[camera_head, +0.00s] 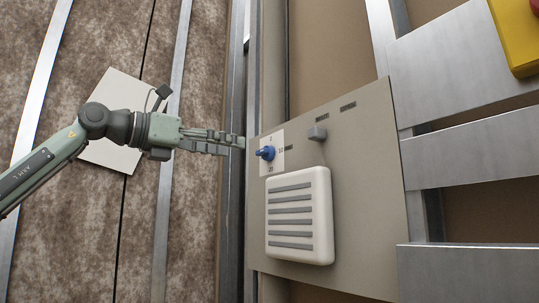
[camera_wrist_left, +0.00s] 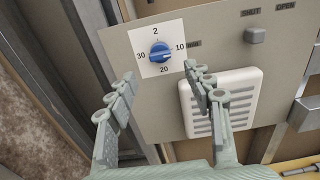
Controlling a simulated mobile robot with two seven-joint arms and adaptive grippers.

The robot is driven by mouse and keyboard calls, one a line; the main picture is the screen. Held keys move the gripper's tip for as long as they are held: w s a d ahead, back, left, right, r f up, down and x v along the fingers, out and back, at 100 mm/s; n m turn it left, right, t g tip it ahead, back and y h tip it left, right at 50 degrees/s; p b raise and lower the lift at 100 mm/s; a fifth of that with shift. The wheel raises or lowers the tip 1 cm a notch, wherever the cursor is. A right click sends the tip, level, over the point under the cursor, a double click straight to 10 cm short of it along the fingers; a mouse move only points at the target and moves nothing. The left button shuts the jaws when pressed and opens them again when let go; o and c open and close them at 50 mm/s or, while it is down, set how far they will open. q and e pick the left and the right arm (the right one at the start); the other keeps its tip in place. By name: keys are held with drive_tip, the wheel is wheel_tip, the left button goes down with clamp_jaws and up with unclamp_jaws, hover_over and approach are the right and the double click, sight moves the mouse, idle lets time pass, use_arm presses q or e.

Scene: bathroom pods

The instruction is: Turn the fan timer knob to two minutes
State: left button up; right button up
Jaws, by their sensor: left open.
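The blue fan timer knob (camera_head: 266,153) stands out from a white dial plate (camera_head: 274,166) on a beige panel. In the left wrist view the knob (camera_wrist_left: 160,52) is ringed by the marks 2 at the top, 10 right, 20 below and 30 left. Its grip bar lies roughly across, between the 30 and 10 sides; I cannot tell which end points. My left gripper (camera_head: 238,141) is open and empty, just left of the knob in the head view and apart from it. In the wrist view its fingertips (camera_wrist_left: 160,72) are spread, with the knob beyond the gap.
A white slatted vent cover (camera_head: 300,215) sits below the dial. A small grey knob (camera_head: 317,133), near SHUT and OPEN labels, is to its upper right. Metal rails (camera_head: 465,137) and a yellow box with a red button (camera_head: 518,35) are at right. A metal post (camera_head: 234,150) stands left of the panel.

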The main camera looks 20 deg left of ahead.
sight(259, 152)
use_arm(q)
drive_tip(key=p+x, duration=0.1)
drive_tip(key=x, duration=0.5)
drive_tip(key=shift+w+d+r, duration=0.1)
drive_tip(key=shift+w+d, duration=0.4)
drive_tip(key=shift+w, duration=0.1)
use_arm(e)
drive_tip(key=f, duration=0.2)
drive_tip(key=w, duration=0.1)
drive_tip(key=shift+a+f, duration=0.25)
drive_tip(key=shift+f, duration=0.15)
use_arm(q)
drive_tip(key=shift+c, duration=0.3)
drive_tip(key=c, duration=1.1)
use_arm(e)
drive_tip(key=shift+r, duration=0.15)
